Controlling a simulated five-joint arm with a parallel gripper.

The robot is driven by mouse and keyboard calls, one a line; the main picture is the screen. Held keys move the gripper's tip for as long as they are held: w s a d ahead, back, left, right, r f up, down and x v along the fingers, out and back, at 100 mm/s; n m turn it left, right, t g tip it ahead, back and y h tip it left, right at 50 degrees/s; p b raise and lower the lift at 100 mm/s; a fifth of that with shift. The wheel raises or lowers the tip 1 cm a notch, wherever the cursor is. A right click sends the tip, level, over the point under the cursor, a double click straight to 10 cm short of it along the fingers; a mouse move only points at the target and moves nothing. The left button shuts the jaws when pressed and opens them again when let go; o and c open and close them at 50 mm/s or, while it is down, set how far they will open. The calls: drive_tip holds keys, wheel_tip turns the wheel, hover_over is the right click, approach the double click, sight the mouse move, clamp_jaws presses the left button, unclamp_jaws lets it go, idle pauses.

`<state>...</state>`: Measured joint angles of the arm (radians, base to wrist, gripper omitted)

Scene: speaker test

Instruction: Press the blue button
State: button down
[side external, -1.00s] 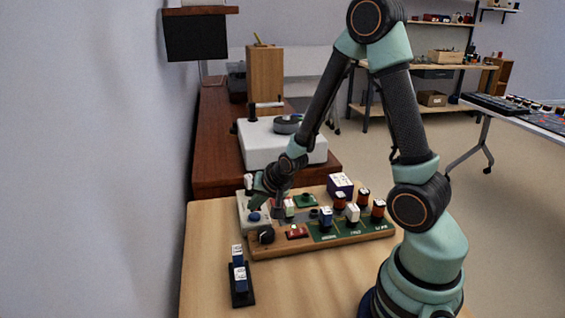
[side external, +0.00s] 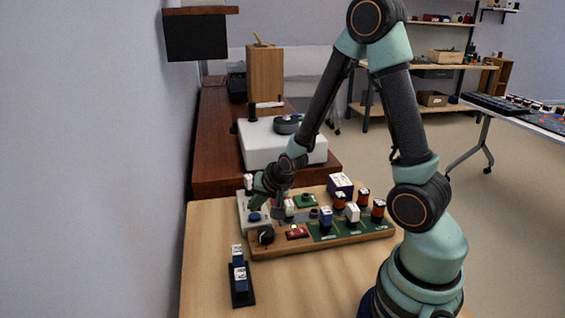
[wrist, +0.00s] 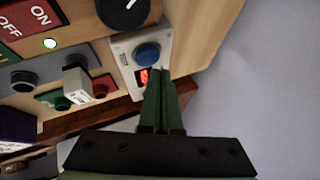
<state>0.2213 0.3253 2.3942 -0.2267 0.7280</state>
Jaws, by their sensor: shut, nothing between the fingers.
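The blue button (side external: 254,217) is a round cap on a light grey panel (side external: 244,204) at the left end of the wooden test board. In the wrist view the blue button (wrist: 148,54) sits above a small red lit display (wrist: 143,76). My gripper (wrist: 162,76) is shut and empty, its fingertips just below the button in that view, close to the display. Whether the tips touch the panel I cannot tell. In the side view my gripper (side external: 260,196) is over the panel, and its fingertips are hard to make out.
The board also carries a black knob (side external: 265,235), a red switch plate (side external: 297,232) and several component blocks on green pads. A black holder with blue blocks (side external: 240,279) stands at the table's front left. A white device (side external: 262,143) stands behind. The table (side external: 310,285) is clear in front.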

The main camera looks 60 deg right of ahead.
sight(256, 217)
drive_tip(key=shift+f, duration=0.15)
drive_tip(key=shift+f, duration=0.3)
drive_tip(key=shift+f, duration=0.5)
idle(0.8)
drive_tip(key=shift+r, duration=0.95)
drive_tip(key=shift+r, duration=2.5)
